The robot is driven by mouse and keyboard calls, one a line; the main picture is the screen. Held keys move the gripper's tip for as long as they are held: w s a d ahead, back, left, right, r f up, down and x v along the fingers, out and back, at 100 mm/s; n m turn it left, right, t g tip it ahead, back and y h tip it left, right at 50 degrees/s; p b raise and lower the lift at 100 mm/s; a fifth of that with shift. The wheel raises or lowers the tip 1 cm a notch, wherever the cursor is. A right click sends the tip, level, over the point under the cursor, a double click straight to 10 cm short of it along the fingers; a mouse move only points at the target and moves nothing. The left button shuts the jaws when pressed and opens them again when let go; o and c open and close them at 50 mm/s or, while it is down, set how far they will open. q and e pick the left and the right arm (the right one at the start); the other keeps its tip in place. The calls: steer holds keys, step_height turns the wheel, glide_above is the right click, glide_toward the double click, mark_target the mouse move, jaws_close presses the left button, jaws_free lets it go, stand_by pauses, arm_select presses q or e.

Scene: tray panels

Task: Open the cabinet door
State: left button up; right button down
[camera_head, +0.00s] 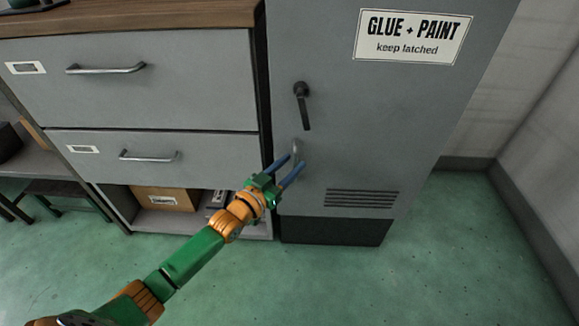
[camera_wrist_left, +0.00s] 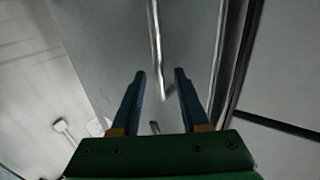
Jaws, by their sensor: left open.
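The grey cabinet door (camera_head: 375,125) looks closed, with a "GLUE + PAINT keep latched" sign (camera_head: 413,37) near its top. A black lever (camera_head: 303,108) points down on its left side. Below it is a thin metal pull handle (camera_head: 296,148). My left gripper (camera_head: 293,163) is open, its blue fingers at the lower part of the pull handle. In the left wrist view, the pull handle (camera_wrist_left: 157,45) runs in line with the gap between the fingertips (camera_wrist_left: 159,73); I cannot tell whether they touch it. My right gripper is not in view.
A grey drawer unit (camera_head: 185,90) with two bar handles stands directly left of the cabinet. Its open lower shelf holds a cardboard box (camera_head: 165,199). A wall (camera_head: 545,130) is on the right. The green floor (camera_head: 440,260) in front of the cabinet is clear.

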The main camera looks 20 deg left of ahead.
arm_select(q)
jaws_close()
stand_by(1.3)
